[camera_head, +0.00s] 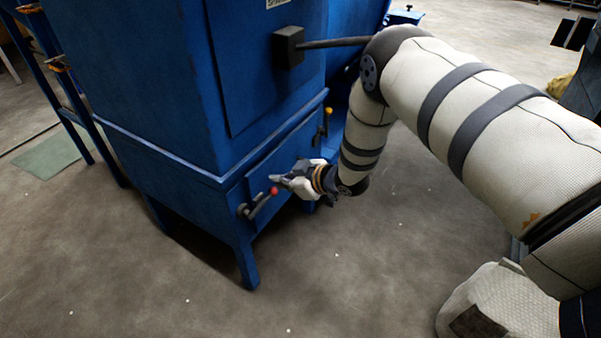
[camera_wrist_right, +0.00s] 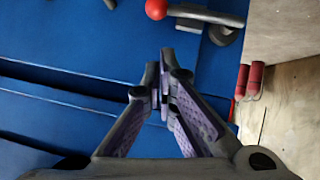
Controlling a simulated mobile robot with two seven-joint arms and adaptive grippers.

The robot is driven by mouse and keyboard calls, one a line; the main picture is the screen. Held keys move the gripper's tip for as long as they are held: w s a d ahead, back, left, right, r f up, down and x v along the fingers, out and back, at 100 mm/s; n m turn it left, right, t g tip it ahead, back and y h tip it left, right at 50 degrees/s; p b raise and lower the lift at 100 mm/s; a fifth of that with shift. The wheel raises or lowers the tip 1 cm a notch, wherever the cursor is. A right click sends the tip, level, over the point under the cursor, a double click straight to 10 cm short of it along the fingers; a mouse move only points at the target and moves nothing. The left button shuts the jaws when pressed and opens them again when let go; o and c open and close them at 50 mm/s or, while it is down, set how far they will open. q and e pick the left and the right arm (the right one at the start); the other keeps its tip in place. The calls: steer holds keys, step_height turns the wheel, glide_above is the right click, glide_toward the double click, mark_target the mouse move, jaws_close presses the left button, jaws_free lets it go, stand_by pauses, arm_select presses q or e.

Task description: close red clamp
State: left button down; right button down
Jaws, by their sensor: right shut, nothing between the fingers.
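The red clamp (camera_head: 259,205) is a dark lever with a red ball knob on the lower front of the blue cabinet (camera_head: 175,165), near its left corner. In the head view its knob end points up and right. In the wrist view the clamp's red knob (camera_wrist_right: 156,9) and grey lever (camera_wrist_right: 205,15) show at the top edge, partly cut off. My right gripper (camera_head: 276,179) is close by the knob, just above it in the head view. Its fingertips (camera_wrist_right: 159,72) are together and empty, with a visible gap to the knob in the wrist view. My left gripper is not in view.
A second clamp with a yellow knob (camera_head: 328,111) is on the same panel, to the right. A dark box with a hose (camera_head: 289,46) juts from the cabinet above. Red cylinders (camera_wrist_right: 256,78) show at right in the wrist view. The floor in front is clear.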

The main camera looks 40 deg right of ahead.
steer(key=p+v, duration=0.1)
steer(key=v, duration=0.5)
steer(key=shift+s+r, duration=0.2)
steer(key=shift+d, duration=0.2)
